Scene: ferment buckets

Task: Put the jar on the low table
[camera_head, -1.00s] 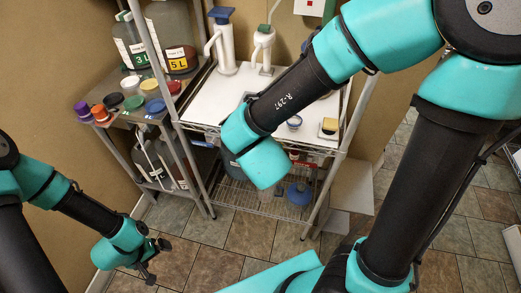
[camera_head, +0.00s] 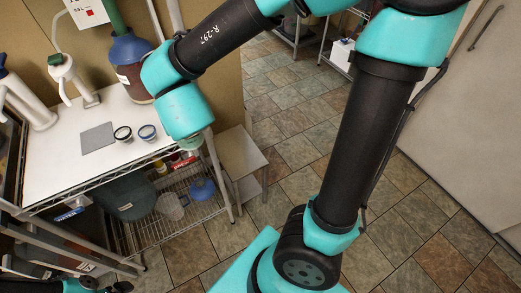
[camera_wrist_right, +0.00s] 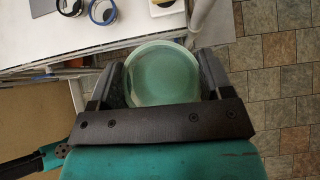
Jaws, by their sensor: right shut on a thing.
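The jar (camera_wrist_right: 163,73) is round glass with a pale green tint, seen end-on between the fingers of my right gripper (camera_wrist_right: 160,85) in the right wrist view. The gripper is shut on it. In the head view the right wrist hides most of the gripper, and only a little of the jar (camera_head: 190,142) shows below it, at the front right corner of the rack. The low table (camera_head: 238,152), small and pale with a lower shelf, stands on the floor just right of the rack, apart from the jar. My left gripper (camera_head: 116,287) is at the bottom left edge, too cut off to judge.
A wire shelf (camera_head: 165,225) below holds several containers. The low table's top looks bare. Open tiled floor lies to the right.

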